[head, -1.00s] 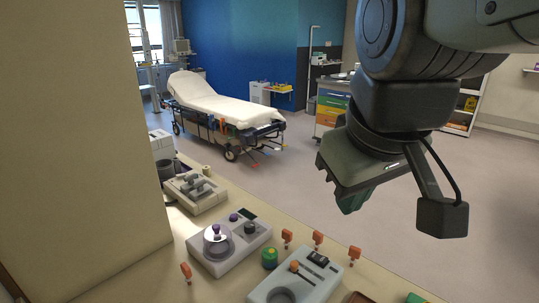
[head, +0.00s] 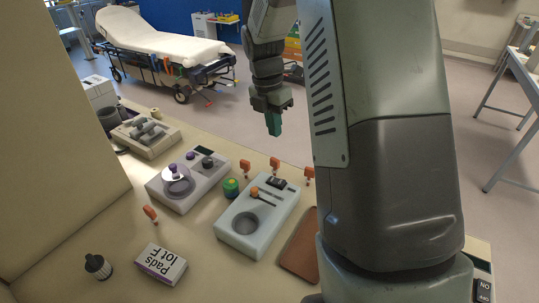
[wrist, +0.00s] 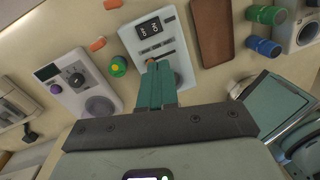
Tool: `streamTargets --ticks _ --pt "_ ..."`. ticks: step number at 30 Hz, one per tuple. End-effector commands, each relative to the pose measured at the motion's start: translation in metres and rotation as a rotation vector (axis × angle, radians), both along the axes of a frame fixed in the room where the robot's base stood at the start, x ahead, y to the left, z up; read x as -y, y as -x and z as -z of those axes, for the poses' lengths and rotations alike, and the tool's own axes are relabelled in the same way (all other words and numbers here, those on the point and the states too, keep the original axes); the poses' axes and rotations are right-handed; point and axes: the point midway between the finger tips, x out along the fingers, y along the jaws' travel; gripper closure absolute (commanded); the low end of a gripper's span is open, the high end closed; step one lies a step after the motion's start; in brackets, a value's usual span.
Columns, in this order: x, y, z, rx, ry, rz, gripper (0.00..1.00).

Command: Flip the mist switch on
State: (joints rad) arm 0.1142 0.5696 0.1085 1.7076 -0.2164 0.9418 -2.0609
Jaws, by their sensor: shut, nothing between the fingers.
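A pale grey-blue device (head: 232,231) stands on the counter, with a black rocker switch (head: 277,182), an orange-tipped lever and a round well. The wrist view shows this switch (wrist: 149,28) with lettering on two black halves. I cannot read a mist label. Another black ON/OFF switch (head: 484,291) shows at the bottom right edge, partly cut off. My gripper (head: 274,127) has teal fingers, shut and empty, pointing down above the counter's far side, apart from the devices. In the wrist view the fingertips (wrist: 158,66) overlap the pale device's lever area.
A grey device with a purple knob (head: 190,156) and a green-yellow button (head: 231,187) stand left of the pale device. Several orange clips (head: 275,163) line the far side. A brown tray (head: 299,250) lies right of it. A white box (head: 160,264) sits in front.

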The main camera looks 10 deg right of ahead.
Motion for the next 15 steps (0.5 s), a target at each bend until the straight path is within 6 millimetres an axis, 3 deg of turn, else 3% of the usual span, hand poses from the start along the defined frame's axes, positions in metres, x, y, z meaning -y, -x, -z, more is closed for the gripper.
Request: streamTargets --ticks 3,6,15 --pt "0.003 -0.008 0.025 -0.043 -0.011 -0.106 1.00" --pt "0.004 -0.011 0.034 -0.060 -0.018 -0.158 1.00" --pt "0.005 -0.013 0.038 -0.066 -0.020 -0.180 1.00"
